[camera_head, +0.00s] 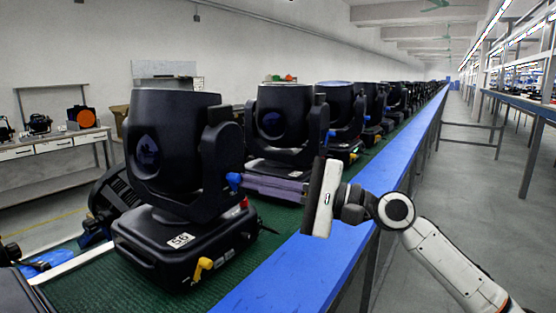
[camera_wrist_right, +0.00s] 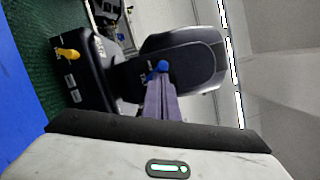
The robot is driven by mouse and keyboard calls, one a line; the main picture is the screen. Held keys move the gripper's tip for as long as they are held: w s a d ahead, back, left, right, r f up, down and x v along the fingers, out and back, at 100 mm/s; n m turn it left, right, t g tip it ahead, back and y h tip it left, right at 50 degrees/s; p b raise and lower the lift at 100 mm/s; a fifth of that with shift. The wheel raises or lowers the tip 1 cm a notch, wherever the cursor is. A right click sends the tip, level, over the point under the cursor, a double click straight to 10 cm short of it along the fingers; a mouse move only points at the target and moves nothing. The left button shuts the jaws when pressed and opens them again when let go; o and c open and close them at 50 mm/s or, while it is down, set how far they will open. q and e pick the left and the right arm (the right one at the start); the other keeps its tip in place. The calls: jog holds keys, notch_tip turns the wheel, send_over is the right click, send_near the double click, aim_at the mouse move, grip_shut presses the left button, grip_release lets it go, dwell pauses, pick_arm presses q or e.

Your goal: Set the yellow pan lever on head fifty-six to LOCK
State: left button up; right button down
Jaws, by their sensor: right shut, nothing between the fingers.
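Head fifty-six (camera_head: 172,150) is the large black moving head at the front, with a white "56" label (camera_head: 180,241) on its base. Its yellow pan lever (camera_head: 202,268) sticks out low on the base's near side; it also shows in the right wrist view (camera_wrist_right: 68,54). A blue lever (camera_head: 234,181) sits higher, on the yoke, and shows in the wrist view (camera_wrist_right: 160,68). My right gripper (camera_head: 247,184) is shut and empty, its fingertips (camera_wrist_right: 160,80) at the blue lever; I cannot tell whether they touch. It is above and right of the yellow lever. My left gripper is out of view.
More black heads (camera_head: 284,125) stand in a row behind on the green belt (camera_head: 95,285). A blue rail (camera_head: 290,272) edges the belt under my right arm. The aisle (camera_head: 460,205) on the right is open floor. A workbench (camera_head: 60,147) stands far left.

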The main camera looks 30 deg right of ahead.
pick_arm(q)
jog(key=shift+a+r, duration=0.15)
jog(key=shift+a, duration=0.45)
pick_arm(e)
jog(key=shift+s+a, duration=0.3)
jog(key=shift+a, duration=0.3)
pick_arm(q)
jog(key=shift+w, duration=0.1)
